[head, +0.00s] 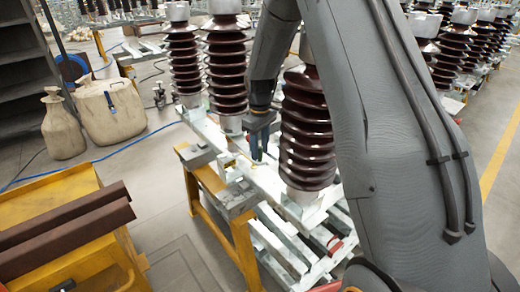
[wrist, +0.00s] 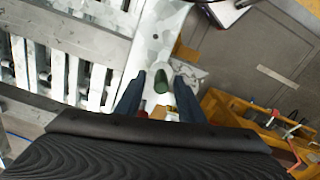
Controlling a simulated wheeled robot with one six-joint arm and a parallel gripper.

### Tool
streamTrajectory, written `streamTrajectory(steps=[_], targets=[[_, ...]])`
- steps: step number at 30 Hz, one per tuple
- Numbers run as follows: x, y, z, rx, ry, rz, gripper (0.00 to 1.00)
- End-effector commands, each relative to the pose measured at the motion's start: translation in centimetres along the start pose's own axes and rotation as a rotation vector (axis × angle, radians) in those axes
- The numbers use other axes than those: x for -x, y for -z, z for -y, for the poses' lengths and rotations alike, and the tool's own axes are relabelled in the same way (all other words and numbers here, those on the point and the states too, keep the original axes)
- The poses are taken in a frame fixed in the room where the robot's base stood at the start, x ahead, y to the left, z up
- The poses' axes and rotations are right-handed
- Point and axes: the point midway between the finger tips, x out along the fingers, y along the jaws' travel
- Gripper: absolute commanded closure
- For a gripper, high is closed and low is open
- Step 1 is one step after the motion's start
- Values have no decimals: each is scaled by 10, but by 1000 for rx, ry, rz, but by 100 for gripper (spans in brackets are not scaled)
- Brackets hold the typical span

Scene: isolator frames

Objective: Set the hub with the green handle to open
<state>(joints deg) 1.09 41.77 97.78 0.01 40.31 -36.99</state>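The green handle (wrist: 161,78) shows in the wrist view as a small dark green piece over the pale metal beam (wrist: 152,30). My gripper (head: 258,158) is open, with its two dark blue fingers apart. In the wrist view the handle appears between the two fingertips, with a gap on each side; I cannot tell how far below them it lies. In the head view my gripper points down at the beam, between the brown insulators. The hub's body is mostly hidden, and its setting cannot be read.
A tall brown ribbed insulator (head: 308,140) stands close right of my gripper, and others (head: 227,75) stand behind. A yellow trestle (head: 243,245) supports the beam's near side. A yellow cart (head: 75,225) with brown bars stands left. Open floor lies between cart and trestle.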

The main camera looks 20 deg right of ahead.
Motion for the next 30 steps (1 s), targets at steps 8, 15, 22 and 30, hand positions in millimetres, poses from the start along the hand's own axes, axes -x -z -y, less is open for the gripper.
streamTrajectory(steps=[8, 15, 22, 30], targets=[[19, 1, 0, 0, -1, -2, 65], [58, 1, -1, 0, -2, -3, 65], [77, 1, 0, 0, -1, -1, 65], [78, 0, 0, 0, 0, 0, 67]])
